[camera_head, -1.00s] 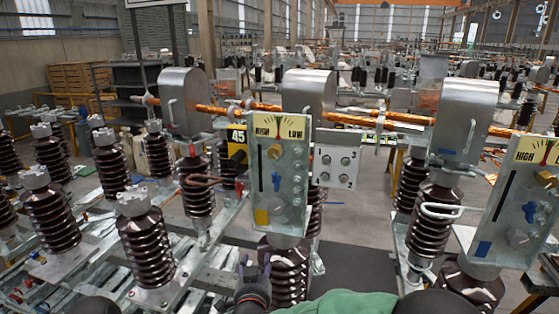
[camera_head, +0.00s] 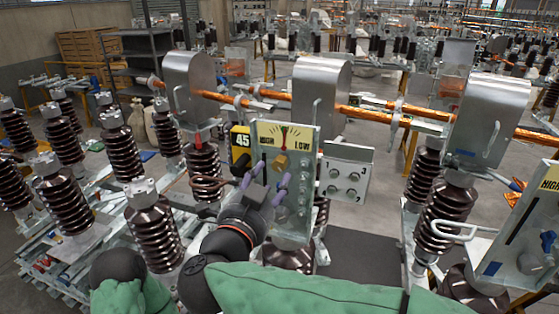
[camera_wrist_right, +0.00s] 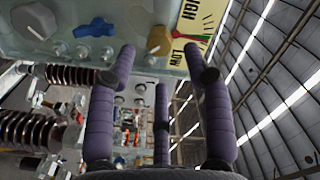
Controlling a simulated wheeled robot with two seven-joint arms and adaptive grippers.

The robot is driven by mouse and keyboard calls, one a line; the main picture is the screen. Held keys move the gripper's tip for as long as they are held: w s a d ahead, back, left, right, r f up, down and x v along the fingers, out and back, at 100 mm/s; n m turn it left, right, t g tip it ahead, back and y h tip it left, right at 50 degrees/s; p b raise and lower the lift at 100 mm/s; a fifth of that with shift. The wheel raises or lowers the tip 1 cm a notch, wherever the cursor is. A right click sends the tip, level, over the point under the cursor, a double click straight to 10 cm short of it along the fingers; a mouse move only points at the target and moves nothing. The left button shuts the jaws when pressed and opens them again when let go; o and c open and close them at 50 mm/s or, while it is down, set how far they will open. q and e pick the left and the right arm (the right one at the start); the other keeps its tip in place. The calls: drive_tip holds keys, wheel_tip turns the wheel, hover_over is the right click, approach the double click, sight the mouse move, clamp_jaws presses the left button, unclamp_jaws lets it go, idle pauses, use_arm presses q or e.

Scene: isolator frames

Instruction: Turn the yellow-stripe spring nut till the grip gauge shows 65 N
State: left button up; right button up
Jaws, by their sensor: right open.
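The pale metal panel (camera_head: 303,150) with the HIGH–LOW gauge (camera_head: 285,135) stands in mid-view; its needle is near upright and its reading in newtons is not legible. A yellow-brown knob (camera_head: 281,161) sits under the gauge; it also shows in the wrist view (camera_wrist_right: 160,40), with a blue knob (camera_wrist_right: 95,27) and a round silver knob (camera_wrist_right: 36,20). I cannot tell which is the spring nut. My right gripper (camera_head: 266,184) is open and empty before the panel, its purple fingers (camera_wrist_right: 160,75) apart. It hides the panel's lower left, including the yellow stripe. My left gripper is out of view.
A yellow 45 plate (camera_head: 240,143) is left of the panel and a grey box (camera_head: 343,173) right of it. Another gauge panel (camera_head: 515,240) stands at the right edge. Brown ribbed insulators (camera_head: 150,230) crowd the left. Dark floor matting (camera_head: 365,255) is clear.

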sight(278, 167)
drive_tip(key=p+x, duration=0.1)
drive_tip(key=x, duration=0.6)
drive_tip(key=shift+s, duration=0.1)
clamp_jaws()
